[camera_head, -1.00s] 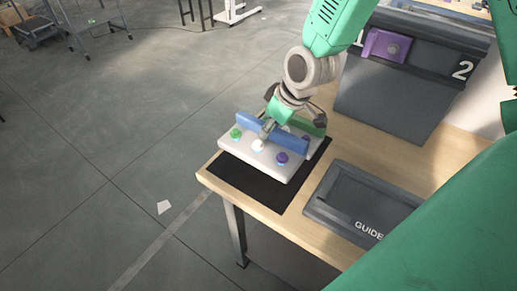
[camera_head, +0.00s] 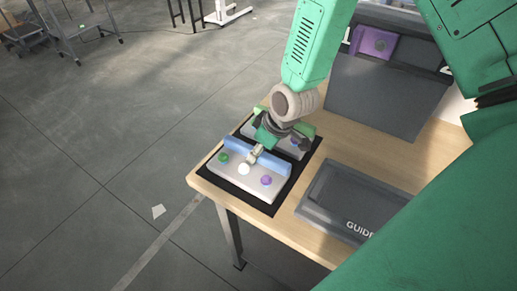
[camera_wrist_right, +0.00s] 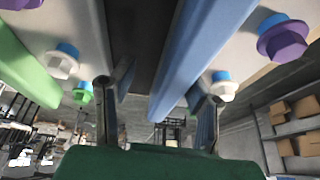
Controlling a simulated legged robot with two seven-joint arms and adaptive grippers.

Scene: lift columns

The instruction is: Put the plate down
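A light grey plate (camera_head: 255,187) with a blue upright bar (camera_head: 237,149) and green, white and purple bolts lies flat on a black mat (camera_head: 229,192) at the table corner. A second light plate (camera_head: 286,147) with a green bar (camera_head: 303,129) lies behind it, partly hidden by my arm. My right gripper (camera_head: 259,153) is low over the blue bar. In the right wrist view, its fingers (camera_wrist_right: 158,98) stand wide apart, with the blue bar (camera_wrist_right: 200,55) running between them and a gap on its left. The green bar (camera_wrist_right: 25,65) is left of the fingers. My left gripper is out of view.
A dark tray marked GUIDE (camera_head: 350,200) lies right of the mat. A dark sloped rack (camera_head: 385,95) with a purple block (camera_head: 374,42) stands at the table's back. The table's front-left edge is close to the mat, with open floor beyond.

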